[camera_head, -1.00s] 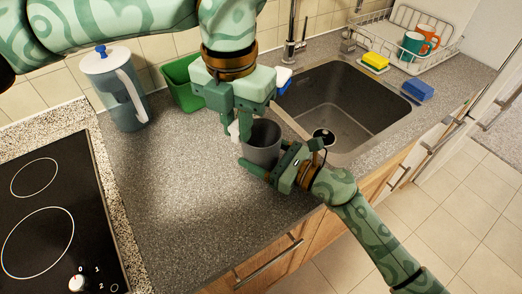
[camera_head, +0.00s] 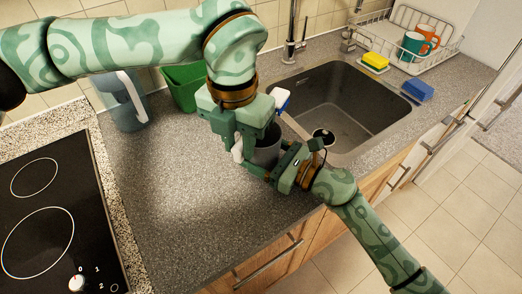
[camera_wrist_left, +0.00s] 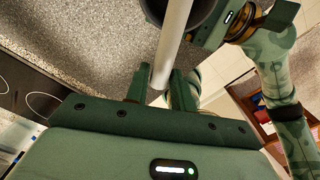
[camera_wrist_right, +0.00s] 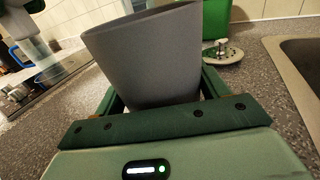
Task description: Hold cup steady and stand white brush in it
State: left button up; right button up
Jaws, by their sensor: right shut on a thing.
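The grey cup (camera_head: 266,150) stands upright on the counter, left of the sink. My right gripper (camera_wrist_right: 162,95) is shut on the cup, one finger on each side of it. The white brush (camera_wrist_left: 172,40) is in my left gripper (camera_wrist_left: 160,85), its handle between the fingers. In the head view the brush is tilted, its white and blue head (camera_head: 282,98) up to the right and its handle end low, at the cup's left. In the left wrist view the handle crosses in front of the cup's rim. My left gripper hides the middle of the brush and part of the cup.
The sink (camera_head: 345,105) lies right of the cup. A green container (camera_head: 182,88) and a jug (camera_head: 130,110) stand behind at the left, the jug partly behind my left arm. The hob (camera_head: 45,215) is at the far left. The counter in front of it is clear.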

aim_at(241, 156)
pick_arm(q)
jog(key=shift+o, duration=1.2)
notch_tip(241, 156, up, 12)
jog(key=f, duration=0.7)
jog(key=d+f, duration=0.1)
jog(key=f, duration=0.2)
jog(key=shift+w+f, duration=0.1)
jog(key=shift+f, duration=0.15)
jog(key=f, duration=0.3)
jog(key=a+f, duration=0.1)
jog(key=f, duration=0.1)
jog(key=shift+f, duration=0.3)
grip_shut()
